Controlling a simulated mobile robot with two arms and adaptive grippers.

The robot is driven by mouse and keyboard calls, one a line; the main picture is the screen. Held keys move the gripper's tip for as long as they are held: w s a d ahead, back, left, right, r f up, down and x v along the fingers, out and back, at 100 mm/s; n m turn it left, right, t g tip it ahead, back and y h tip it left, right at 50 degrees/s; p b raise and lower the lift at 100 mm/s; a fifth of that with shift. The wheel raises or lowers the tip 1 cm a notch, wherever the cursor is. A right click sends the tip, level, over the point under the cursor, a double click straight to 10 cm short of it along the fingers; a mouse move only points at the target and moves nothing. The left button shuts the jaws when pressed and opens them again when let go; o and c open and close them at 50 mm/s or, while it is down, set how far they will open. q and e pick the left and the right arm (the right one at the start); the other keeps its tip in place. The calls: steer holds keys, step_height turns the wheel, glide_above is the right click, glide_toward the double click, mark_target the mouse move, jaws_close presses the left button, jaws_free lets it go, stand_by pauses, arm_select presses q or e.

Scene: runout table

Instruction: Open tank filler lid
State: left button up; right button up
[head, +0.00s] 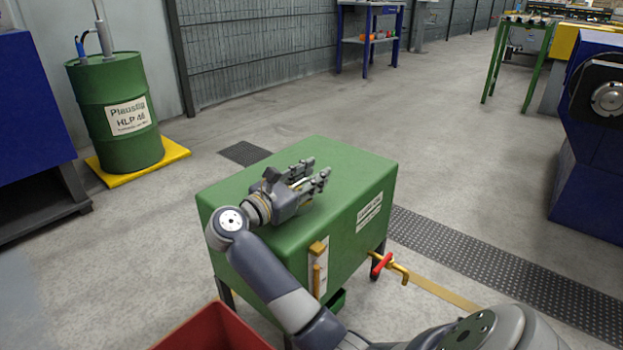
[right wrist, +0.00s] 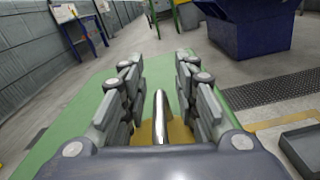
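The green tank (head: 340,175) stands in the middle of the head view, with a flat top. My right gripper (head: 316,170) is low over that top, fingers pointing to the right and away. In the right wrist view my right gripper (right wrist: 158,62) has its two fingers wide apart. A shiny metal rod (right wrist: 160,115) and a yellow part (right wrist: 178,132) show between the fingers, with no finger seen closed on them. The gripper hides most of this fitting in the head view, so I cannot tell how the lid stands. My left gripper is not in view.
A red-handled tap (head: 381,264) sticks out at the tank's lower right. A red bin (head: 215,330) is at the bottom. A green drum (head: 117,112) stands on a yellow tray (head: 176,152) at left. The floor behind the tank is mostly clear.

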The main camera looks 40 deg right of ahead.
jaws_close()
steer(key=shift+r, duration=0.15)
